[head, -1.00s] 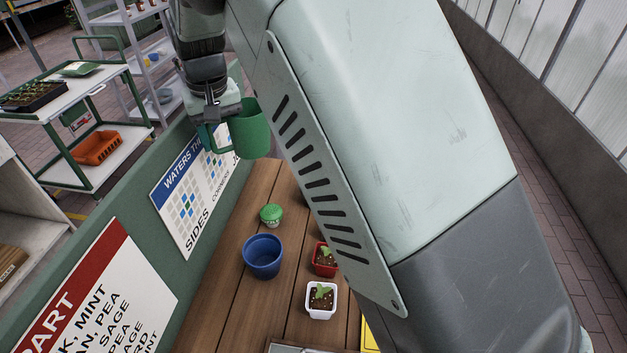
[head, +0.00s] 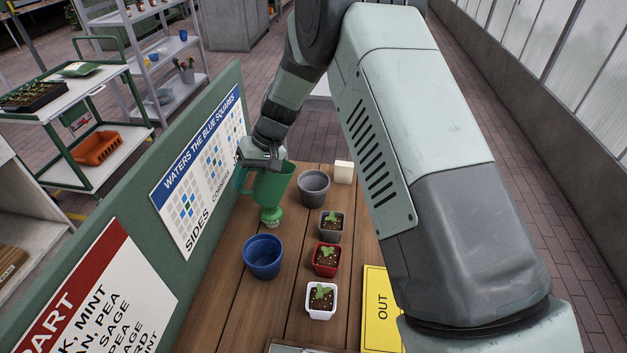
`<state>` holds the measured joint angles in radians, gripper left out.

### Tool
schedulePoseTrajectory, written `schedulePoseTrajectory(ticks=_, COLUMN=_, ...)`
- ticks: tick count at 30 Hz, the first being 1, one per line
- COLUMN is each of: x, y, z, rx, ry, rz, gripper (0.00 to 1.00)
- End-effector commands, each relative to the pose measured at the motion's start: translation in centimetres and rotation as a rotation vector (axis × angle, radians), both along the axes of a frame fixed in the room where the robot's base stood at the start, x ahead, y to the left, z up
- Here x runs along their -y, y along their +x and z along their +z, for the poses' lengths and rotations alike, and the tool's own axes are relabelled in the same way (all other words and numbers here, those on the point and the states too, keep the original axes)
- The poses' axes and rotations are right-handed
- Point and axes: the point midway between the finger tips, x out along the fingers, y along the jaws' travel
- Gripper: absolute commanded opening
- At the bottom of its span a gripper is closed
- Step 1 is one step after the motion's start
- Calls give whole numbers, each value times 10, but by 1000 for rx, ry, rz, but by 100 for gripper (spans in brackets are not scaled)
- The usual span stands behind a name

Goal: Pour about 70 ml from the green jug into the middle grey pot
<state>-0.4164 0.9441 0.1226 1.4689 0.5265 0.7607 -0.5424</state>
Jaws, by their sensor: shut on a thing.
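My gripper (head: 262,158) is shut on the green jug (head: 273,186) at its handle side. The jug looks roughly upright, above the far left part of the wooden table; its contents are hidden. A small square grey pot (head: 326,231) with a seedling stands to the right and nearer, the farthest of three seedling pots in a row. A larger round grey pot (head: 314,190) stands just right of the jug and looks empty. The jug is apart from both grey pots.
A red pot (head: 318,268) and a white pot (head: 320,312) hold seedlings. A blue pot (head: 263,258) and a small green-topped item (head: 271,218) stand left; the jug overlaps the latter in view. A cream block (head: 343,172), yellow OUT sign (head: 380,310) and green signboard (head: 215,165) border the area.

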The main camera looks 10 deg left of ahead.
Motion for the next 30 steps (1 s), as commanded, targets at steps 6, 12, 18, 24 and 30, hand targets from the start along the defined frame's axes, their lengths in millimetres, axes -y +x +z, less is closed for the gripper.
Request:
schedulePoseTrajectory(ticks=6, x=12, y=10, z=4, rx=-90, ry=111, rz=3, gripper=5)
schedulePoseTrajectory(ticks=12, x=21, y=18, z=6, rx=-174, ry=211, rz=4, gripper=5)
schedulePoseTrajectory(ticks=18, x=27, y=23, z=11, rx=-240, ry=293, rz=6, gripper=5)
schedulePoseTrajectory(ticks=24, x=30, y=25, z=19, rx=-284, ry=344, rz=8, gripper=5)
schedulePoseTrajectory(ticks=30, x=32, y=27, z=23, rx=-308, ry=375, rz=7, gripper=5)
